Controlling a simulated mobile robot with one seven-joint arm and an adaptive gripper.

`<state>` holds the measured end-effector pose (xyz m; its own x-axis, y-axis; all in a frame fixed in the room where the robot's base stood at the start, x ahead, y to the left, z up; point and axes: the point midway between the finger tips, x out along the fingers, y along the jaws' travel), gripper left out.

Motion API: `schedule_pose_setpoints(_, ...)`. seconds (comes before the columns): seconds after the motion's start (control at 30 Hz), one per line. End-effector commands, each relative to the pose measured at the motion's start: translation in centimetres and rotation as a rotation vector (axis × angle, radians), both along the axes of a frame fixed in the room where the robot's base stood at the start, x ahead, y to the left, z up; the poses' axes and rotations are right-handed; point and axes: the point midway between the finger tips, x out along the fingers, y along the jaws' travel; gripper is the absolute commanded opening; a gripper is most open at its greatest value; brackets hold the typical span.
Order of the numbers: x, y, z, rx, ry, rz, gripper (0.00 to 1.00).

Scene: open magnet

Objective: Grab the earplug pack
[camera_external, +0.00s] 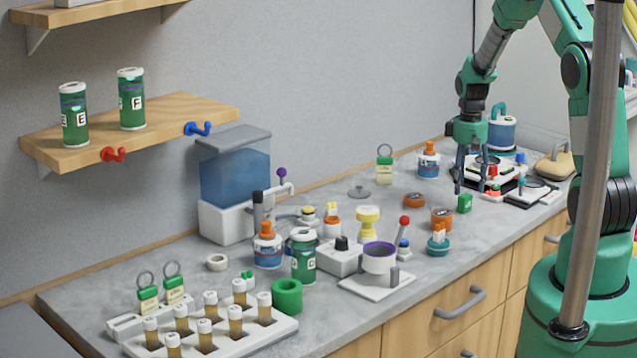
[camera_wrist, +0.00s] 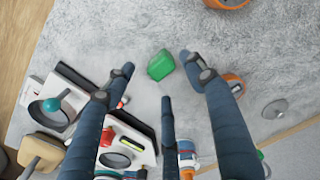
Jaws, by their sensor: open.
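A small green block-shaped pack (camera_external: 464,203), which I take to be the earplug pack, sits on the grey countertop. No label is readable on it. In the wrist view the green pack (camera_wrist: 161,65) appears between the spread fingertips, with nothing covering it. My gripper (camera_external: 470,188) has three dark fingers pointing down just above and around the pack's spot. In the wrist view my gripper (camera_wrist: 158,72) is open and empty, with a left, a right and a middle finger. I cannot tell the exact height of the fingertips above the counter.
Orange-rimmed round items (camera_external: 414,200) and (camera_external: 441,217) lie left of the pack. Black and white devices (camera_external: 530,192) lie close on its right. A blue and white bottle with an orange cap (camera_external: 428,162) stands behind.

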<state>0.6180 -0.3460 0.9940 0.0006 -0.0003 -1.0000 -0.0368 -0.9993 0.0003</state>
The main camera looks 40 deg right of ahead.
Motion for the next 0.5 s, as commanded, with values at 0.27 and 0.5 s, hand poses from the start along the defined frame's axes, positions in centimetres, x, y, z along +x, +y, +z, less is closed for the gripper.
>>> schedule_pose_setpoints(0.27,0.1,0.1,-2.8,0.001,0.002,0.000,0.55)
schedule_pose_setpoints(0.5,0.1,0.1,-4.9,0.000,0.001,0.000,0.55)
